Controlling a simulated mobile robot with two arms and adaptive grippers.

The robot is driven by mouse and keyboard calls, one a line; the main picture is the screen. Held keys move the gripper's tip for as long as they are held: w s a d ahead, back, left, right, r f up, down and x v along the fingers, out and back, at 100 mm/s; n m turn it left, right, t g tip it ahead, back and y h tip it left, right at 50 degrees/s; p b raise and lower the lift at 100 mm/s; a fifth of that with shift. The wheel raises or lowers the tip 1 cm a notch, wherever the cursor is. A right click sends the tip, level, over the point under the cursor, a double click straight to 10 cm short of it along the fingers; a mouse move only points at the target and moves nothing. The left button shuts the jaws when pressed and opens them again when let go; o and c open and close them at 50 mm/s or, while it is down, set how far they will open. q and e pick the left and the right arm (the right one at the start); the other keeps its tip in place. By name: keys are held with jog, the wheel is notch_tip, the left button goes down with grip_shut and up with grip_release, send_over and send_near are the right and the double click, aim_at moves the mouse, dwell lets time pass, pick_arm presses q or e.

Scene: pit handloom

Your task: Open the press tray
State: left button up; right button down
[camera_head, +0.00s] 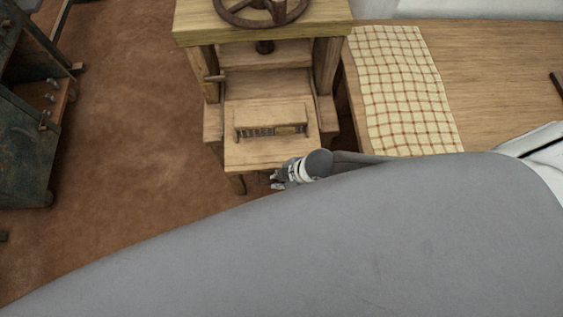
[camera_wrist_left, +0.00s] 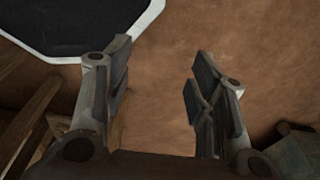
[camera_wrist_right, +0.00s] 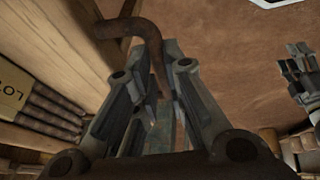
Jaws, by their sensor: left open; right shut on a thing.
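The press tray (camera_head: 262,158) is a flat wooden board at the front of the wooden press (camera_head: 264,32), jutting out from between its posts. My right gripper (camera_head: 277,181) is low beside the tray's front right corner, partly covered by my own arm. In the right wrist view, my right gripper (camera_wrist_right: 160,85) is shut on a dark bent metal handle (camera_wrist_right: 128,29), which passes between its fingers. My left gripper (camera_wrist_left: 160,68) is open and empty above the brown floor in its wrist view. It is not seen in the head view.
A low wooden box (camera_head: 270,119) with a row of dark rods and a pale label sits on the tray. A table with a checked cloth (camera_head: 400,85) stands at the right. A dark green cabinet (camera_head: 25,150) is at the left. Brown floor (camera_head: 130,130) between is clear.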

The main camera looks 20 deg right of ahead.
jog(key=c, duration=1.5)
grip_release()
pick_arm(q)
jog(key=shift+s, duration=0.45)
jog(key=shift+s+a, duration=0.15)
jog(key=shift+a, duration=0.1)
jog(key=shift+w+d, duration=0.2)
pick_arm(e)
jog(key=v, duration=1.2)
